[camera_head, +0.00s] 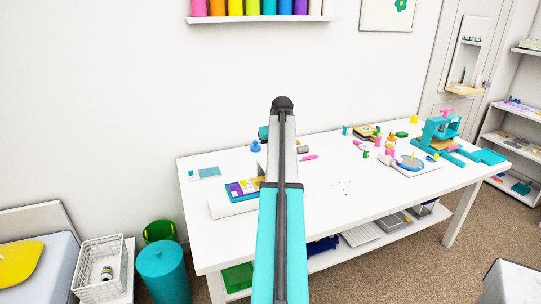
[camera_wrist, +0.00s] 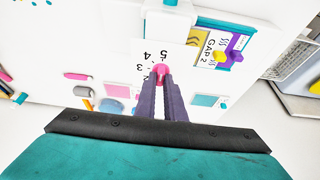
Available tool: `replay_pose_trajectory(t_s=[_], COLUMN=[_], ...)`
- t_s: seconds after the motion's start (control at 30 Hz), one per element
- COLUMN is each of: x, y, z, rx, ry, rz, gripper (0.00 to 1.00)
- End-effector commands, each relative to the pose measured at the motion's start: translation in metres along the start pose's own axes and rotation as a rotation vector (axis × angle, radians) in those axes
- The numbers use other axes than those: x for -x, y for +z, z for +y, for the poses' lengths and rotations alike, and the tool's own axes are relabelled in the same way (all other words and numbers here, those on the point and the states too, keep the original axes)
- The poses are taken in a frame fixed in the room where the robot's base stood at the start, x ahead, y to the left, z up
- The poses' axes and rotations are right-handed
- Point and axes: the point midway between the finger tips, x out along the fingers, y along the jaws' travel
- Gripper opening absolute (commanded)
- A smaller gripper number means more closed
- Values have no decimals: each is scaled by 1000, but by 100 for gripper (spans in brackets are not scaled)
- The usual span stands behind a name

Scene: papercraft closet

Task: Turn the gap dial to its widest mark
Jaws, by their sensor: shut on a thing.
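The gap dial shows in the wrist view as a small pink knob (camera_wrist: 161,70) on a white surface, with black numbers 5, 4, 3 and 2 curving along its left side. My gripper (camera_wrist: 164,79) is shut on the knob, its two dark fingers reaching it from below in the picture. The fingers cover part of the dial, and I cannot tell which mark it points at. A card reading "GAP 2" (camera_wrist: 210,51) lies up and right of the dial. In the head view my arm hides the gripper and dial.
The white table (camera_head: 350,205) holds a teal press (camera_head: 440,130) at the right and small craft items. A panel with purple and yellow parts (camera_head: 243,187) is left of my arm. A teal bin (camera_head: 163,272) stands at the table's left.

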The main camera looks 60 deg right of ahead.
Motion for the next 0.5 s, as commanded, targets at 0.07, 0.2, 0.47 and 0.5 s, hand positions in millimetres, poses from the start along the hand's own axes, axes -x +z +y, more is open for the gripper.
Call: replay_pose_trajectory(t_s=[0.07, 0.2, 0.47, 0.5], x=[-1, -1, -1, -1], y=[2, 2, 1, 1], z=[-2, -2, -1, -1], rx=[-2, -2, -1, -1], ry=[-3, -3, -3, -2], rz=[-5, -5, -4, -3], gripper=[0, 0, 28, 28])
